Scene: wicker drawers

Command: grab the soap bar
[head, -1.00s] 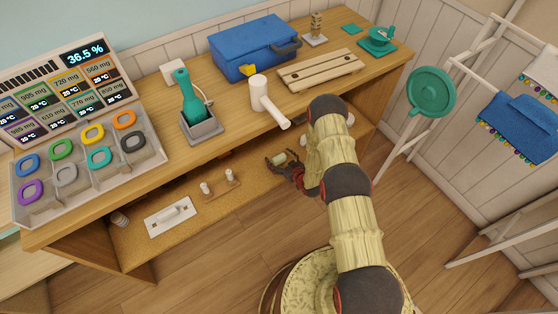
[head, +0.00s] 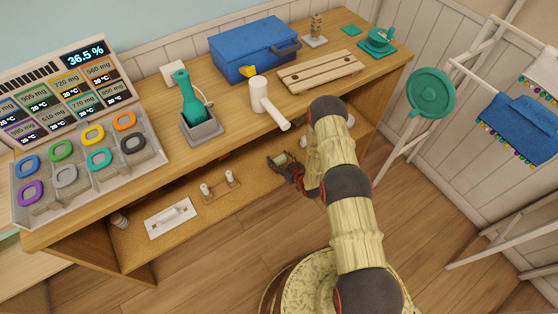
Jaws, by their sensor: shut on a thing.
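A small pale block, seemingly the soap bar (head: 280,158), shows at my gripper (head: 279,165). The gripper is dark with red parts and reaches in at the open front of the lower shelf, below the tabletop. Its jaws are shut on the pale block. The block is small in the picture, and the dark fingers hide part of it. My arm runs from the bottom right up to the tabletop edge and hides part of the shelf to the right.
The wooden desk (head: 225,158) overhangs the lower shelf (head: 135,255). On the shelf, a white plate with a handle (head: 170,218) and a small wooden stand with white pegs (head: 220,187) lie left of the gripper. Floor in front is clear.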

